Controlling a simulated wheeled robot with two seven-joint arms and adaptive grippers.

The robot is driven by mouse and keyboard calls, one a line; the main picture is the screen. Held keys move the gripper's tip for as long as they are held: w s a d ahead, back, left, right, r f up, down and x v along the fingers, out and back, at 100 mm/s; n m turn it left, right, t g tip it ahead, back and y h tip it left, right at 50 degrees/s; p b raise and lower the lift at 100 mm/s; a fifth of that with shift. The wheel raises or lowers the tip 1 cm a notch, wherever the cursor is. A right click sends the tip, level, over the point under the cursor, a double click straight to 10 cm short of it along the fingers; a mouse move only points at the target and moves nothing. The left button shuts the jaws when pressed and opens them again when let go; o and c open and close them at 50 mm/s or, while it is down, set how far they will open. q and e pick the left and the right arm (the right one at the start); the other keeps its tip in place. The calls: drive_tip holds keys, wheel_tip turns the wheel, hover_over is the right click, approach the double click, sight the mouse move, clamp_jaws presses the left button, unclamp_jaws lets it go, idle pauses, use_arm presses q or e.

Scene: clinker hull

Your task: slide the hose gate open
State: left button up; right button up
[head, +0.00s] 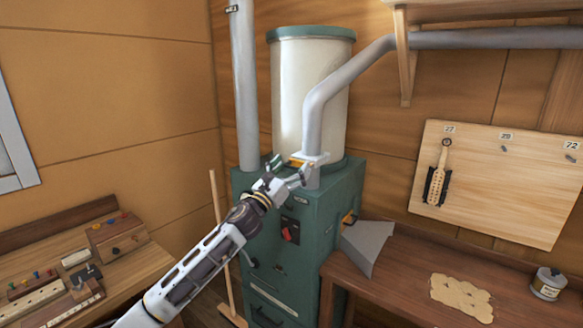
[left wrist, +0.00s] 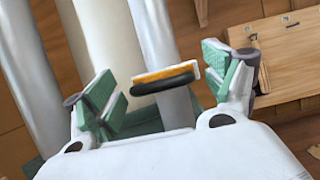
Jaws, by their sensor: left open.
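The hose gate is a plate with a yellow-orange edge (head: 297,163) on the grey hose where it meets the top of the green machine (head: 290,220). In the left wrist view the gate's yellow and black handle (left wrist: 163,77) lies between my open fingers, slightly beyond them. My left gripper (head: 284,167) is open, with green pads, and is right beside the gate. It also shows in the left wrist view (left wrist: 168,90), and no finger visibly touches the handle. My fingers hide part of the gate in the head view. My right gripper is not in view.
A cream drum (head: 310,95) and a vertical grey pipe (head: 243,90) stand close behind the gripper. A grey chute (head: 367,247) juts toward the right bench (head: 405,270). A tool board (head: 495,180) hangs at right. A left bench holds small tools.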

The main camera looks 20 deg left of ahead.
use_arm(q)
drive_tip(key=shift+c, duration=0.4)
drive_tip(key=c, duration=1.3)
drive_tip(key=shift+s+a+f, duration=0.1)
drive_tip(key=shift+s+a, duration=0.1)
drive_tip(key=shift+s, duration=0.15)
drive_tip(key=shift+c, duration=0.2)
drive_tip(key=s+a, duration=0.2)
drive_tip(key=s, duration=0.4)
